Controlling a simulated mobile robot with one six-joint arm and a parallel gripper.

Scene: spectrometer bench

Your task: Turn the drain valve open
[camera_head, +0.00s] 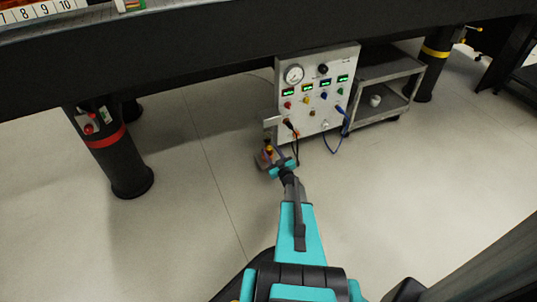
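My gripper (279,160) is at the end of my teal arm, low in front of the left lower corner of a grey control panel (318,75). A small fitting with a yellow and red part (268,151) shows right at the fingers; it may be the drain valve, but it is too small to tell. Whether the fingers touch it, and how far apart they are, I cannot make out. My gripper and wrist hide part of it. A small pale plate (271,120) sticks out from the panel's left edge just above.
The panel carries a round gauge (294,74), green displays, coloured knobs and dark and blue cables (334,147). A grey shelf cart (384,84) stands right of it. The dark bench (190,52) runs overhead, with a red-banded leg (118,160) at left. The floor between is clear.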

